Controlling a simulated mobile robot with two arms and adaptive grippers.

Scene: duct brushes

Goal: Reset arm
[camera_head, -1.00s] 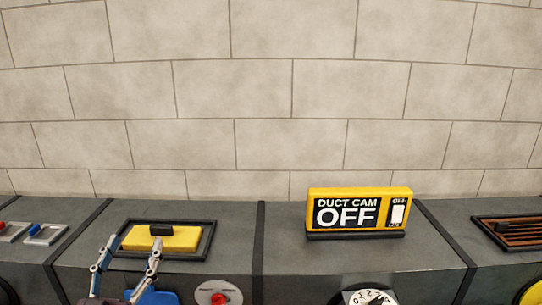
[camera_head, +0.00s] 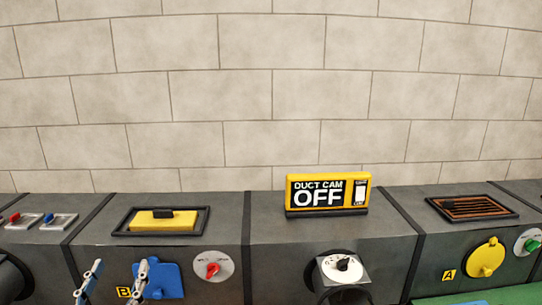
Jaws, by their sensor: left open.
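My left gripper (camera_head: 112,280) is at the lower left with its two fingers spread apart and nothing visible between them. It is in front of the duct's front face, below the yellow block (camera_head: 165,220) with a black handle in its black frame. A blue plate (camera_head: 166,281) is just right of its right finger, partly covered by it; I cannot tell whether they touch. A label "B" (camera_head: 124,293) shows between the fingers. My right gripper is not in view.
A yellow "DUCT CAM OFF" sign (camera_head: 328,191) stands on the duct top. The front carries a red knob (camera_head: 212,269), a white dial (camera_head: 342,267), a yellow round cover (camera_head: 486,257) and a green knob (camera_head: 527,243). A brown grille (camera_head: 472,208) lies at right.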

